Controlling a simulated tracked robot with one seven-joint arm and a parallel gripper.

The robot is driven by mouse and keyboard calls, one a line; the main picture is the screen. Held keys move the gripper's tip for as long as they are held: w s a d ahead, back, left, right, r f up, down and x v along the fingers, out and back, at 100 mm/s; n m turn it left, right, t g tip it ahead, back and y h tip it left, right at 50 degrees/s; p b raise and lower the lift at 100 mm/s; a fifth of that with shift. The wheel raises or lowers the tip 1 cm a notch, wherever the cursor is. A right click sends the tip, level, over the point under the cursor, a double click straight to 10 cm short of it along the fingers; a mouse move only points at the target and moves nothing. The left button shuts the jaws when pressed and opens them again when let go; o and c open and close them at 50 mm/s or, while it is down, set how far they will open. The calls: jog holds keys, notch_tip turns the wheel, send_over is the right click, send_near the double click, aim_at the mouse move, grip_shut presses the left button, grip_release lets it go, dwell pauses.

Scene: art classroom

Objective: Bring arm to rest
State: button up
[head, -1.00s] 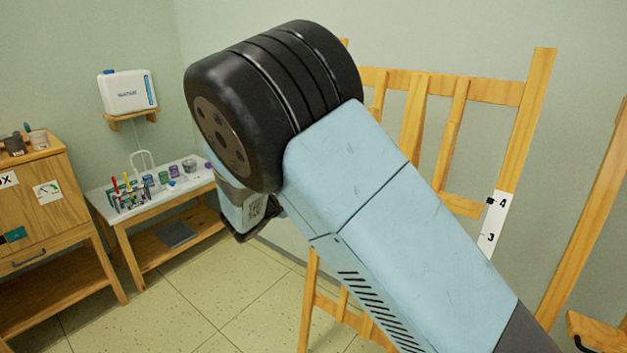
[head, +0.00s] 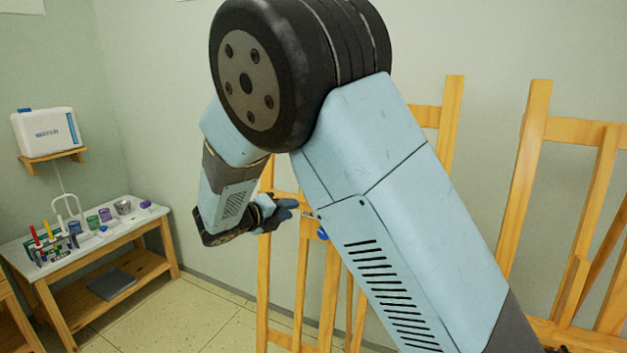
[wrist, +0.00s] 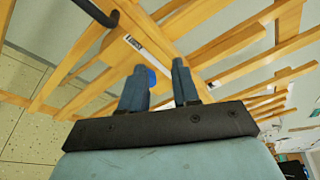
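My arm is raised and bent, filling the middle of the head view, with its black elbow joint at the top. The light-blue forearm hangs down on the left side. My gripper (head: 290,209) is at its lower end, in front of a wooden easel and pointing right. In the wrist view the two dark-blue fingers of my gripper (wrist: 160,76) stand apart with nothing held between them. Part of the gripper's surroundings is hidden behind the upper arm link in the head view.
Wooden easels (head: 522,180) stand behind and right of my arm. A small blue part (head: 322,234) shows near one; contact is unclear. At left are a white table (head: 125,235) with art supplies and a white water box (head: 45,131) on a wall shelf. Some tiled floor is free.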

jog(key=s+d+r+m+g+y, duration=0.1)
jog(key=s+d+r+m+g, duration=0.15)
jog(key=d+m, duration=0.5)
jog(key=s+d+r+m+g+y, duration=0.1)
jog(key=s+d+r+m+g, duration=0.25)
jog(key=d, duration=0.65)
jog(key=s+d+r+m+g+y, duration=0.1)
jog(key=s+d+m+g, duration=0.15)
jog(key=d+m, duration=0.6)
jog(key=s+d+r+m+y, duration=0.1)
jog(key=s+d+m+y, duration=0.1)
jog(key=s+m, duration=0.5)
jog(key=s+d+r+m+t+y, duration=0.1)
jog(key=s+d+r+m+y, duration=0.1)
jog(key=s+m, duration=0.5)
jog(key=s+d+r+m+t+y, duration=0.1)
jog(key=s+d+m+y, duration=0.1)
jog(key=s+m, duration=0.6)
jog(key=shift+d+r+y, duration=0.25)
jog(key=shift+d+y, duration=0.05)
jog(key=shift+d, duration=0.45)
jog(key=shift+o, duration=0.4)
